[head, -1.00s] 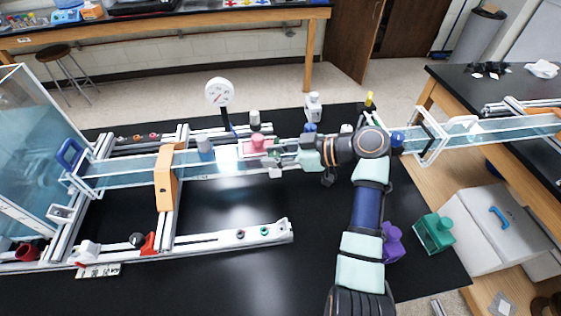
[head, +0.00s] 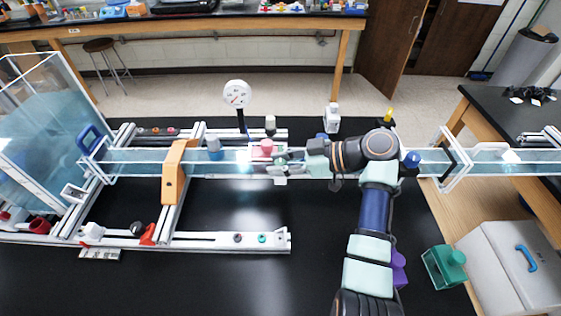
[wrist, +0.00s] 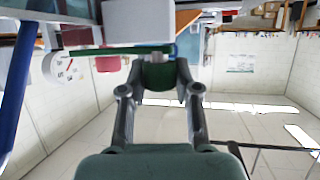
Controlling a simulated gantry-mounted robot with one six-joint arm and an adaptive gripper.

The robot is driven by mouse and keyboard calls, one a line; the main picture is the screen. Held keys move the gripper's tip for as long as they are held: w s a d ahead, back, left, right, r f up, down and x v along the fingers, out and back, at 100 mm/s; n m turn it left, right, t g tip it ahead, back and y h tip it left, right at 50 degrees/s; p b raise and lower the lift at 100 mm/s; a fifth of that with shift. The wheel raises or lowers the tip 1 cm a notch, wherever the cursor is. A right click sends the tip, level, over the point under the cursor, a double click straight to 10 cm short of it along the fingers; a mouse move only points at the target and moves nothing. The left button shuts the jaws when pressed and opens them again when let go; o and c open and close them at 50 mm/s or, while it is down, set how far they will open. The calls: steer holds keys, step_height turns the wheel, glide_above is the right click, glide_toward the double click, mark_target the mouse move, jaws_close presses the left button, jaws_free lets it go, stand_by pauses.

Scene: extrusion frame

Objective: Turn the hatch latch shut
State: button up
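My gripper (head: 281,163) reaches left along the clear channel, just right of a pink block (head: 263,149). In the wrist view, my gripper (wrist: 160,72) has its two fingers on either side of a green, cylinder-like knob (wrist: 159,76). The knob joins a thin green bar (wrist: 112,51) running left. I cannot tell whether this is the hatch latch, or whether the fingers press on it. A white block (wrist: 139,20) is beyond the knob. The fingertips are small and partly hidden in the head view.
The clear channel (head: 130,163) crosses the frame through an orange bracket (head: 174,172). A round dial gauge (head: 236,94) stands behind it. A white bottle (head: 332,119) is at the back.

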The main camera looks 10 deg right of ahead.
steer(key=o, duration=0.3)
steer(key=shift+o, duration=0.2)
steer(key=v, duration=1.2)
